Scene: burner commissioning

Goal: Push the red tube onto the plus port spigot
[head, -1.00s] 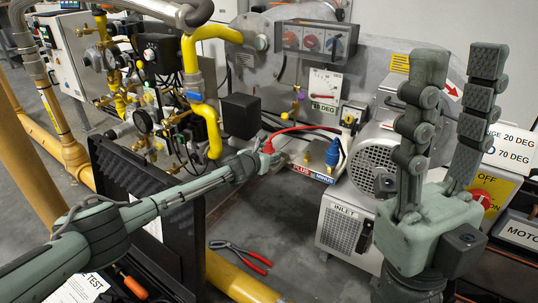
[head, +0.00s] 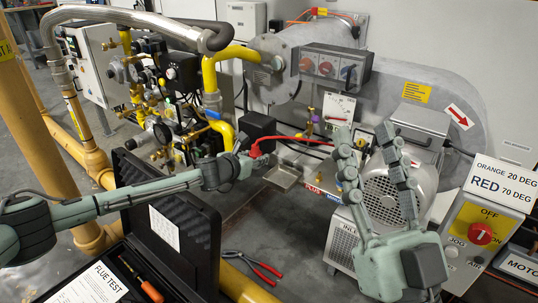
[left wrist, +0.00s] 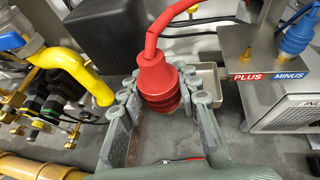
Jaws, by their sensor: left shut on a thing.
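My left gripper (head: 246,158) is shut around the red tube's flared, ribbed end (left wrist: 160,82), with fingers on both sides of it in the left wrist view. The red tube (head: 295,139) runs right from the gripper in the head view. The end is held in the air, apart from and left of the PLUS label (left wrist: 248,77). A brass spigot (left wrist: 248,54) shows just above that label. The blue tube end (left wrist: 295,38) is at the MINUS side. My right gripper (head: 364,132) is open and empty, its fingers in front of the port area, hiding part of it.
A small metal tray (head: 284,177) is beside the held end. A black box (head: 257,129) and yellow pipe (head: 222,132) stand behind the left gripper. An open black case (head: 175,215) is below the left arm. Red pliers (head: 253,266) lie on the floor.

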